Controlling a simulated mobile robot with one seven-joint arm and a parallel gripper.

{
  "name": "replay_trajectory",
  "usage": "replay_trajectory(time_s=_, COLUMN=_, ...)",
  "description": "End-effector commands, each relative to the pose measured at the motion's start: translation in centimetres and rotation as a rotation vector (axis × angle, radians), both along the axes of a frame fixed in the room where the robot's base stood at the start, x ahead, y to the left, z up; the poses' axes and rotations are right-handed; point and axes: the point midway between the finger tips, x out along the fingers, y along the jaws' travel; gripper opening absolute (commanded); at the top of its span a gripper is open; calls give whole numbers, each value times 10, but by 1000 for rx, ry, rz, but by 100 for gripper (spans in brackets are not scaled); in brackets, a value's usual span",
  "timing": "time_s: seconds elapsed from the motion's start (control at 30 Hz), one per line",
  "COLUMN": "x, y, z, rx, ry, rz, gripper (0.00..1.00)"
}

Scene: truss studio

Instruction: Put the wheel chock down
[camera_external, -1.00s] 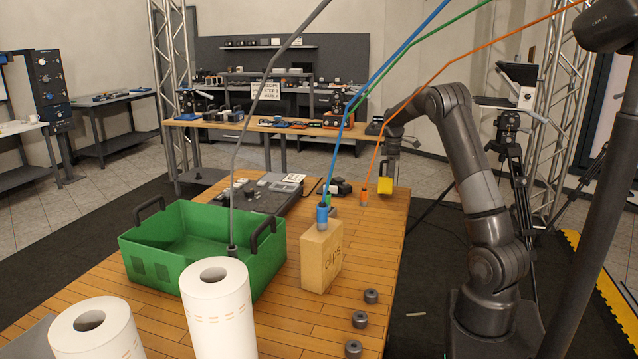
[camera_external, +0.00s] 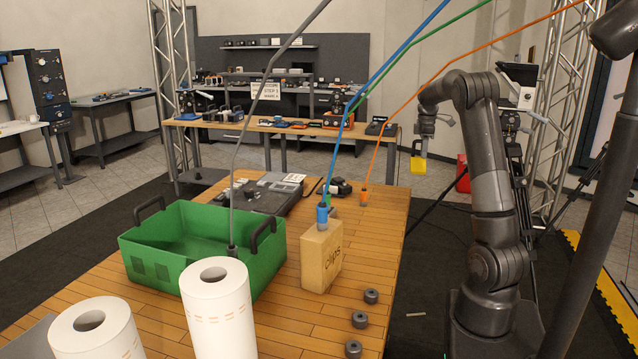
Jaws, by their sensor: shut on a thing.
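The wheel chock (camera_external: 418,166) is a small yellow block. My gripper (camera_external: 420,151) is shut on it and holds it in the air, just past the right edge of the wooden table (camera_external: 381,215). The chock hangs below the fingers, in front of the dark floor mat in this view. The fingertips are small and partly hidden by the chock.
A green crate (camera_external: 134,255), a cardboard box (camera_external: 320,262), paper rolls (camera_external: 221,315) and small dark cylinders (camera_external: 371,296) stand on the table. Coloured cables come down to it. A red object (camera_external: 463,175) stands beyond my arm. The table's right part is mostly clear.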

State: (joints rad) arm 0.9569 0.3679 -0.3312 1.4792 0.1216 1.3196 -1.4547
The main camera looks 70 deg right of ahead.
Motion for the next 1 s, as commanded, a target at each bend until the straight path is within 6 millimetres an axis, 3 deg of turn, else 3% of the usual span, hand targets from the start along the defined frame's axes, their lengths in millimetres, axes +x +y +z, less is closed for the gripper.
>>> replay_trajectory(time_s=0.07, x=0, y=0, z=8, rx=-3, ry=-1, rz=0, gripper=0)
replay_trajectory(time_s=0.4, x=0, y=-1, z=87, rx=-5, ry=-2, rz=-1, gripper=0)
replay_trajectory(time_s=0.57, x=0, y=-1, z=111, rx=-4, ry=-2, rz=-1, gripper=0)
replay_trajectory(time_s=0.87, x=63, y=32, z=109, rx=1, ry=-3, rz=151, gripper=0)
replay_trajectory(time_s=1.0, x=105, y=60, z=109, rx=3, ry=-3, rz=262, gripper=0)
